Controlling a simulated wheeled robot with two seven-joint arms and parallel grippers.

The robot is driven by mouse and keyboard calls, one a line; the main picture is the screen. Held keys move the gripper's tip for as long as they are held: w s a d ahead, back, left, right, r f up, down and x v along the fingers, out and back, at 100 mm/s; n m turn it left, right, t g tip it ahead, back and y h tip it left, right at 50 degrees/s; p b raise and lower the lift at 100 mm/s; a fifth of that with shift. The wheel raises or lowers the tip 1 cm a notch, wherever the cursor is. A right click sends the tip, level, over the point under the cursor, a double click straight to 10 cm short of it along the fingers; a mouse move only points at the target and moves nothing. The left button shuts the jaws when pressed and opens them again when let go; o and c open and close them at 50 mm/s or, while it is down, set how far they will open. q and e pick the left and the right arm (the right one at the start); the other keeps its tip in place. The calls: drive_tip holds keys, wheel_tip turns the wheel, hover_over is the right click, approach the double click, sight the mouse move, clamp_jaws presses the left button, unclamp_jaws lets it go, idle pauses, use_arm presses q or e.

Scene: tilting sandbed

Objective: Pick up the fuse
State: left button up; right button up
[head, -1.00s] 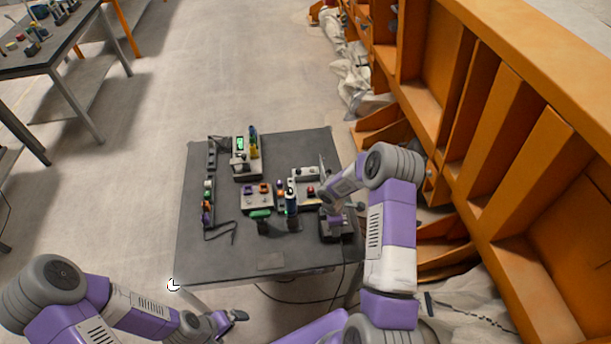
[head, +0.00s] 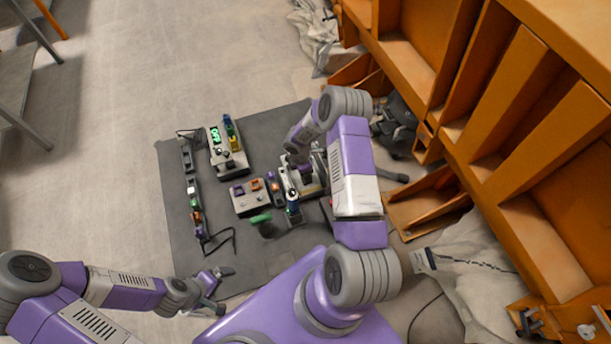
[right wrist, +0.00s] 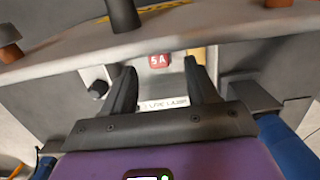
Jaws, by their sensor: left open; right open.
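The fuse is a small red block marked "5 A" (right wrist: 159,61), set in a pale recess of a grey device. In the right wrist view my right gripper (right wrist: 160,68) is open, its two dark fingers on either side of the fuse in the picture. I cannot tell how far they are from it, and nothing is held. In the head view my right arm hides most of that gripper and the grey device (head: 317,172), and I cannot make out the fuse there. My left gripper (head: 214,281) is open and empty near the table's front left.
In the right wrist view a black knob (right wrist: 97,88) is left of the fuse. Orange shelving (head: 490,130) stands at right.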

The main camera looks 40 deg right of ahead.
drive_tip(key=shift+d+f, duration=0.15)
drive_tip(key=shift+f, duration=0.8)
drive_tip(key=shift+d+f, duration=0.15)
drive_tip(key=shift+f, duration=0.75)
clamp_jaws()
